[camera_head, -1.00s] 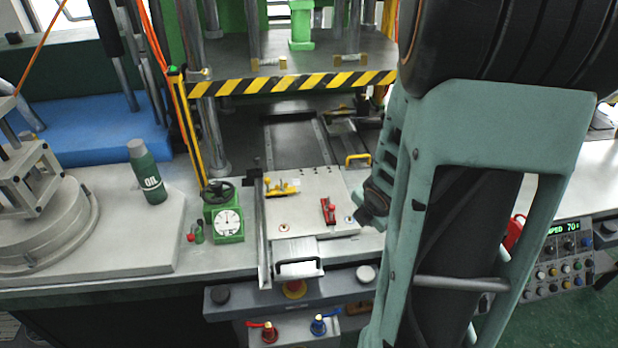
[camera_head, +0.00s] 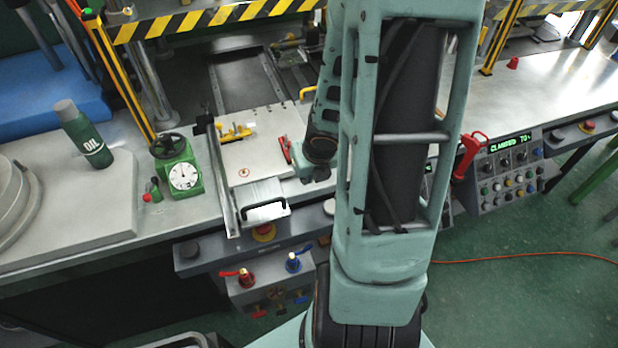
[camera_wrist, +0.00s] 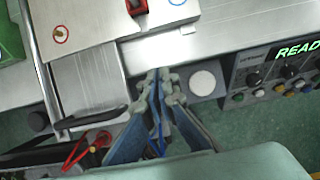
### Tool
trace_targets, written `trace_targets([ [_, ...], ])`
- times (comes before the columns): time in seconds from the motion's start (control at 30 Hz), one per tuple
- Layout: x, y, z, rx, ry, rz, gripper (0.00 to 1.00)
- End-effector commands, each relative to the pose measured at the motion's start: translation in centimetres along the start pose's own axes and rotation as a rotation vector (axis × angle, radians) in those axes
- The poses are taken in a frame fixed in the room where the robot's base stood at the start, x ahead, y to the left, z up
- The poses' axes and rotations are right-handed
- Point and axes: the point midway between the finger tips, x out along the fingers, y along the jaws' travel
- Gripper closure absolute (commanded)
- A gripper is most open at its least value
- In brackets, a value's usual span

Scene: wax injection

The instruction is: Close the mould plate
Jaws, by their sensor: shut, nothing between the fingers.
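The mould plate (camera_head: 258,155) is a flat silver plate on the bench. It carries a yellow clamp (camera_head: 235,132) and a red clamp (camera_head: 285,149), and a block with a black handle (camera_head: 265,209) is at its front. In the wrist view the plate (camera_wrist: 95,25) and front block (camera_wrist: 88,85) fill the upper left, with the dark handle (camera_wrist: 92,118) below. My gripper (camera_wrist: 160,73) is shut and empty. In the wrist picture its fingertips lie right of the front block, near the bench's front edge. My arm hides part of the bench in the head view.
A green gauge (camera_head: 183,177) stands left of the plate, and an oil bottle (camera_head: 84,133) farther left. Red and blue valves (camera_head: 268,275) sit below the bench front. A control panel (camera_head: 508,170) with a red handle (camera_head: 467,155) is on the right. A striped press edge (camera_head: 210,18) is behind.

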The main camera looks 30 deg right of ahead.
Motion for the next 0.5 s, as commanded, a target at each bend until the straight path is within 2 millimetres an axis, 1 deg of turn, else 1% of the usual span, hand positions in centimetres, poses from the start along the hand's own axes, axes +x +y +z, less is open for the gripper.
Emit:
trace_targets([
  [0.03, 1.3, 0.0, -0.2, 0.000, 0.000, 0.000, 1.00],
  [0.3, 5.0, 0.0, -0.1, 0.000, -0.001, -0.001, 1.00],
  [0.33, 4.5, 0.0, 0.6, 0.000, -0.001, -0.001, 1.00],
  [0.37, 4.5, -0.1, 1.1, 0.000, 0.000, -0.001, 1.00],
  [0.5, 5.0, -0.1, 2.6, 0.002, 0.000, 0.000, 1.00],
])
